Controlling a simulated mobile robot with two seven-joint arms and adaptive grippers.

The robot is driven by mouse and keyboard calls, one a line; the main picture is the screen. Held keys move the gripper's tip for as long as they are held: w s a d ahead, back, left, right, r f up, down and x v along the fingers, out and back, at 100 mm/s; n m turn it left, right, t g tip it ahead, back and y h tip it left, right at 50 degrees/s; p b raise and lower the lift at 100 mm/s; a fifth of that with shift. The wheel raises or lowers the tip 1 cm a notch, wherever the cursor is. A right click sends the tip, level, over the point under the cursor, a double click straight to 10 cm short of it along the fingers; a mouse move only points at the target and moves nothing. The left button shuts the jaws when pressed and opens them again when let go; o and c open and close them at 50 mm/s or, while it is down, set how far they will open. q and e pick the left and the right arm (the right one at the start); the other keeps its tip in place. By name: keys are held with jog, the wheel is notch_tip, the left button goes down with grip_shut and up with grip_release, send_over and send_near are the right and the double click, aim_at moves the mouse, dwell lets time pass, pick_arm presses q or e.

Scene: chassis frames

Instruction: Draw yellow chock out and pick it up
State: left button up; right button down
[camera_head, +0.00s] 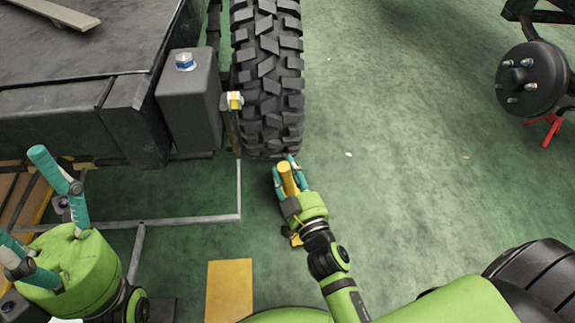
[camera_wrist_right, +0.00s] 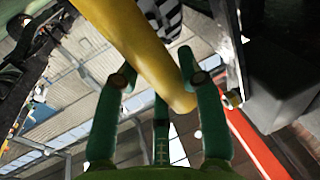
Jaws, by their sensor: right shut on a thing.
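The yellow chock (camera_head: 287,178) is at the foot of the big knobbly tyre (camera_head: 268,75), just in front of its tread. My right gripper (camera_head: 289,172) is shut on it, with teal fingers on both sides. In the right wrist view the chock shows as a long yellow bar (camera_wrist_right: 135,50) running between the fingers (camera_wrist_right: 158,88). A small yellow part also shows below the gripper in the head view. Whether the chock touches the tyre or floor I cannot tell. My left gripper (camera_head: 40,200) is open and empty at the lower left.
A dark chassis frame (camera_head: 80,110) with a grey box (camera_head: 188,100) stands left of the tyre. A yellow floor patch (camera_head: 229,290) lies below. A wheel hub (camera_head: 532,78) on a red stand (camera_head: 545,128) is at the upper right. The green floor between is clear.

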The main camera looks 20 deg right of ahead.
jog(key=shift+s+a+f+m+g+h+b, duration=0.2)
jog(key=shift+s+a+m+h, duration=0.1)
jog(key=shift+s+a+m, duration=0.5)
jog(key=shift+s+a+f+m+g+h+b, duration=0.1)
jog(key=shift+s+a+f+m+h+b, duration=0.3)
jog(key=shift+s+a, duration=0.65)
jog(key=shift+r, duration=0.25)
jog(key=c, duration=0.7)
grip_release()
jog(key=shift+w, duration=0.1)
jog(key=shift+d+r, duration=0.1)
jog(key=s+d+n+y, duration=0.2)
jog(key=s+n, duration=0.1)
jog(key=s, duration=0.5)
jog(key=shift+f, duration=0.45)
jog(key=shift+s, duration=0.15)
